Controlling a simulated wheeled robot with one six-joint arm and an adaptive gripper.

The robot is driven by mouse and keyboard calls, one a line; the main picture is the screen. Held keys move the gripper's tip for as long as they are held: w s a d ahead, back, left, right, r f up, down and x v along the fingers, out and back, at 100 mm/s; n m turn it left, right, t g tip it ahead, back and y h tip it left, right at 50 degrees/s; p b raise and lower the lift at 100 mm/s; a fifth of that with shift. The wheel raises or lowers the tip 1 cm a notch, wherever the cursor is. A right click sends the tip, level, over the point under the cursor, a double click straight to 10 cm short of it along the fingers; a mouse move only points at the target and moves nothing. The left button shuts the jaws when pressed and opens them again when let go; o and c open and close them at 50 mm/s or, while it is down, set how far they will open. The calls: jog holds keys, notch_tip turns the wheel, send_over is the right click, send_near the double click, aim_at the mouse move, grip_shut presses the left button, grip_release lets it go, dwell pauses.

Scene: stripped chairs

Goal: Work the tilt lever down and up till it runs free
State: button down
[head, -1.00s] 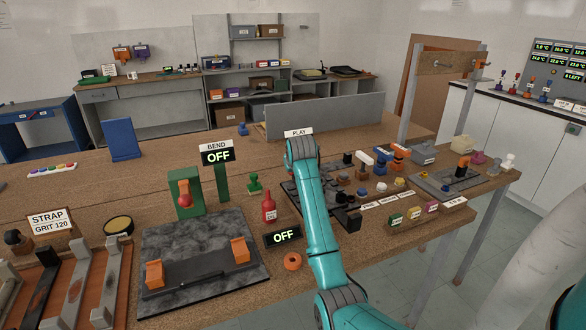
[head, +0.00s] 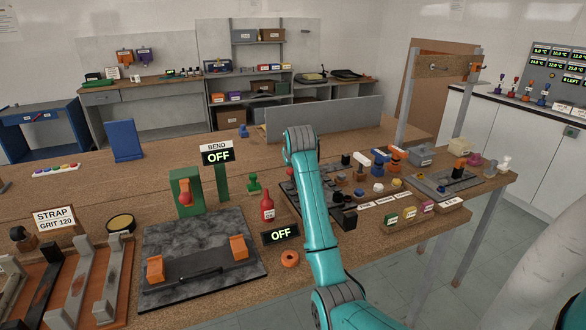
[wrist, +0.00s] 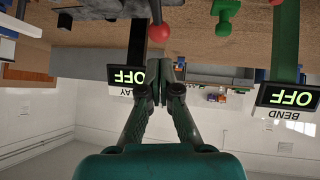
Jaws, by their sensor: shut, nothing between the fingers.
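In the wrist view, which is upside down, a lever with a red ball knob (wrist: 159,32) on a dark rod stands just beyond my fingertips. I take it for the tilt lever. My gripper (wrist: 167,68) is shut and empty, close to the knob and apart from it in the picture; I cannot tell the gap in depth. A display reading OFF (wrist: 127,77), with a partly covered PLAY sign (wrist: 130,92), is beside the fingers. In the head view my arm hides the gripper and the lever.
A green press with a red knob (head: 186,196) and the BEND display (head: 218,156) stand left of my arm. A red bottle (head: 267,209), green stamp-like piece (head: 254,184) and orange ring (head: 290,259) are close by. Several small parts crowd the bench right of my arm.

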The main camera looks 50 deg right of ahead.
jog(key=v, duration=0.8)
jog(key=shift+w+r, duration=0.2)
jog(key=shift+r, duration=0.1)
